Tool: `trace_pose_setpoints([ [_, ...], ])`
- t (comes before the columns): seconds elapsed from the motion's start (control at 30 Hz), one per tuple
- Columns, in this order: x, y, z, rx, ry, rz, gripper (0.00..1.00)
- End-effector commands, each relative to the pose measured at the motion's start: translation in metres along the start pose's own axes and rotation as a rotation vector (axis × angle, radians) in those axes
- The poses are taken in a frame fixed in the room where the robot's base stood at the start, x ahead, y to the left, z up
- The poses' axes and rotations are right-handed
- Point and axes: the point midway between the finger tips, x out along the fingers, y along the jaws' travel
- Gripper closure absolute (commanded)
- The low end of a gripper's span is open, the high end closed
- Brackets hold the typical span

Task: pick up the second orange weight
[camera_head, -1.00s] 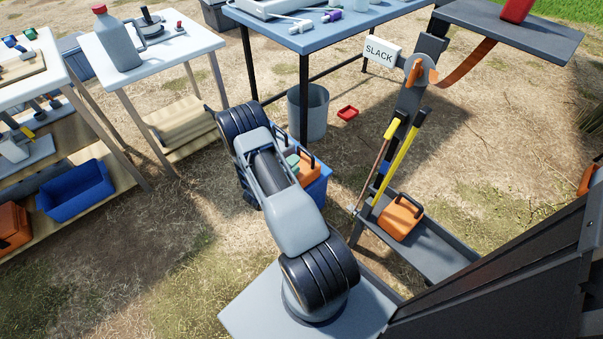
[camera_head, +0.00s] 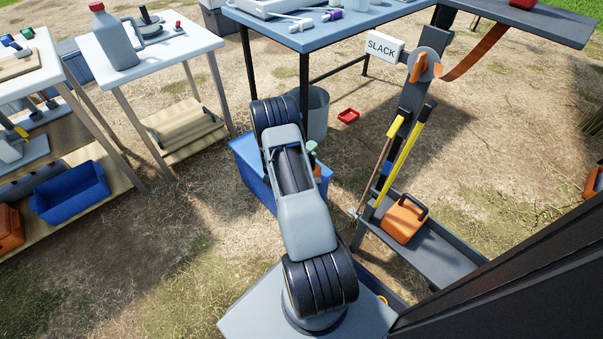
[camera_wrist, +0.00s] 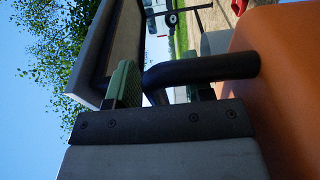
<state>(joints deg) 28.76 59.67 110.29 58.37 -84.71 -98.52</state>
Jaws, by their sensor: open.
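An orange weight (camera_wrist: 285,95) with a black bar handle (camera_wrist: 205,68) fills the right of the wrist view. My gripper (camera_wrist: 165,85) is open close to it. The handle runs across in front of the dark palm, and one green finger pad is at its left. I cannot tell whether the pad touches the handle. In the head view my arm mostly covers my gripper and the blue crate's contents; an orange sliver (camera_head: 317,170) shows beside the arm. Another orange weight (camera_head: 402,220) with a dark handle sits on the grey shelf (camera_head: 440,253) at right, clear of my arm.
The blue crate (camera_head: 247,165) stands on the ground beneath my arm. A grey bucket (camera_head: 318,115) and small red tray (camera_head: 348,116) are behind it. The post (camera_head: 412,95) with the SLACK sign and leaning yellow-handled tools stands right. Tables stand left and behind.

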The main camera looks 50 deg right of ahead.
Motion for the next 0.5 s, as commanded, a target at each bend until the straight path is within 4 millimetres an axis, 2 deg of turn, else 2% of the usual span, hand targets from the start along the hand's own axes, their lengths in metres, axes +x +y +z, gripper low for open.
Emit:
trace_pose_setpoints([
  [0.17, -0.0002, 0.0004, -0.0002, 0.000, 0.000, 0.000, 0.55],
  [0.5, -0.0004, 0.0002, -0.0001, 0.000, 0.000, 0.000, 0.88],
])
